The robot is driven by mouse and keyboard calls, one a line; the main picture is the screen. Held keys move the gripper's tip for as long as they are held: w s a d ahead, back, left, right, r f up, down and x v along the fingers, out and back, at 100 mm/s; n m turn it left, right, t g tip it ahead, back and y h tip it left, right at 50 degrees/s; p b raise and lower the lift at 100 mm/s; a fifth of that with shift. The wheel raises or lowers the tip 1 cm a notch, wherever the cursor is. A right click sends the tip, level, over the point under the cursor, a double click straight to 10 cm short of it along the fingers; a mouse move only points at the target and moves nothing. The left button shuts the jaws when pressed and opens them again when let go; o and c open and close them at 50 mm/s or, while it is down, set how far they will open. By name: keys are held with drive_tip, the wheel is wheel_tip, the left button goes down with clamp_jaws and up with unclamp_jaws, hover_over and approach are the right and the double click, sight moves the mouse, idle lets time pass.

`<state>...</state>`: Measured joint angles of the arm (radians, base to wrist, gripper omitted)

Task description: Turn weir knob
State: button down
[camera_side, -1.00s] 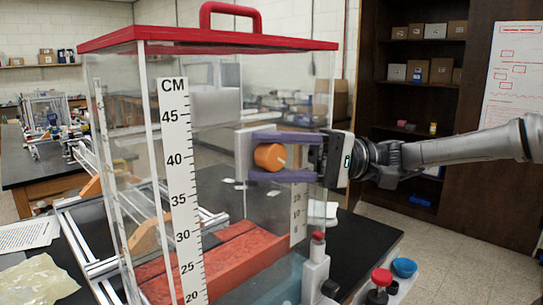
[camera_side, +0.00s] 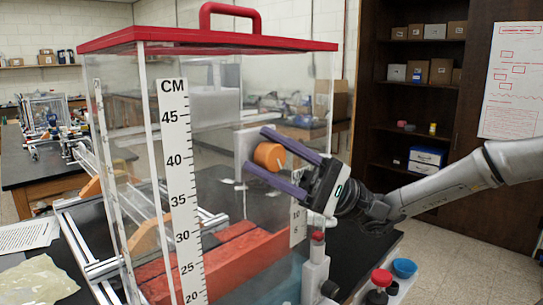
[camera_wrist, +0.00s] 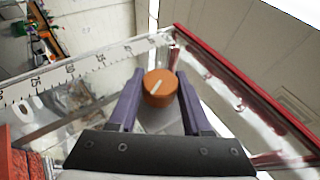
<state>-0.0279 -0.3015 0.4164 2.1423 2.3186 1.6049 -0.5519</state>
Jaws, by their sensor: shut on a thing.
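The orange round weir knob (camera_side: 268,156) is on the wall of a clear tank, with a short white mark on its face. My gripper (camera_side: 256,148) has its two purple fingers on either side of the knob, shut on it. The fingers slant down to the right in the side view.
The clear tank has a red lid (camera_side: 205,40) with a handle and a white centimetre scale (camera_side: 180,190). Red blocks (camera_side: 225,262) lie inside. Below my gripper stand a grey fitting (camera_side: 315,268), a red-topped valve (camera_side: 381,278) and a blue cup (camera_side: 404,268).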

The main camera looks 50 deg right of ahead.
drive_tip(key=shift+c, duration=1.7)
unclamp_jaws()
drive_tip(key=v, duration=1.3)
drive_tip(key=shift+s+d+f, duration=0.15)
drive_tip(key=shift+s+d, duration=0.05)
drive_tip(key=shift+d, duration=0.05)
